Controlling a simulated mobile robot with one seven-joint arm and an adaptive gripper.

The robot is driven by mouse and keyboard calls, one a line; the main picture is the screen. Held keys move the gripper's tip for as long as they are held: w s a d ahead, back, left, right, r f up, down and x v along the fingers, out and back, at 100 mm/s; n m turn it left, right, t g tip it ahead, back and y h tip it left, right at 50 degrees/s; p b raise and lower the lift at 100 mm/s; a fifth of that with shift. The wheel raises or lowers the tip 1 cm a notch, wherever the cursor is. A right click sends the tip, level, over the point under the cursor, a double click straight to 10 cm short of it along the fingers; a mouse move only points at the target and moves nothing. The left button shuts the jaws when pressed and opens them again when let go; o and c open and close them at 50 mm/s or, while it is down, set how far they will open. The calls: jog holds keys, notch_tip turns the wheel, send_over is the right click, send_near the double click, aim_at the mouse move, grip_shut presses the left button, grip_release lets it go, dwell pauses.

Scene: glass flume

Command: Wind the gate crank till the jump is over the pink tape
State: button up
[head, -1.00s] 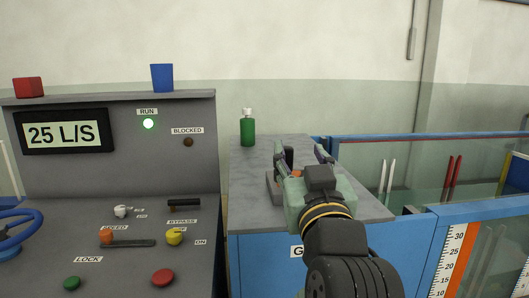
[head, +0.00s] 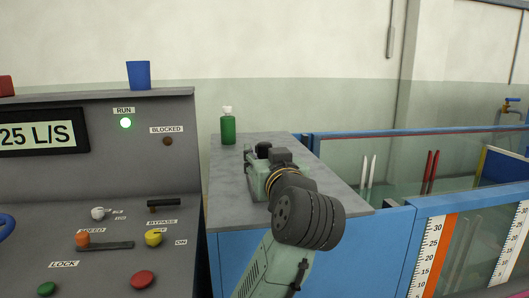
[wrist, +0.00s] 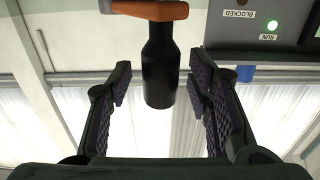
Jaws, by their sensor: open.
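The gate crank shows in the wrist view as an orange arm (wrist: 150,9) with a black handle (wrist: 160,62). My gripper (wrist: 160,85) is open, with one finger on each side of the handle and visible gaps on both sides. In the head view my gripper (head: 263,157) is over the grey-topped blue cabinet, and my wrist hides most of the crank. A sliver of pink (head: 512,294) at the lower right edge may be the tape. I cannot make out the water jump.
The glass flume (head: 400,165) with blue rails runs right of the cabinet (head: 345,185). A green bottle (head: 228,127) stands at the cabinet's back.

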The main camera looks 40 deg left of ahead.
jog(key=shift+w+a, duration=0.25)
jog(key=shift+a, duration=0.15)
grip_shut()
dwell(0.4)
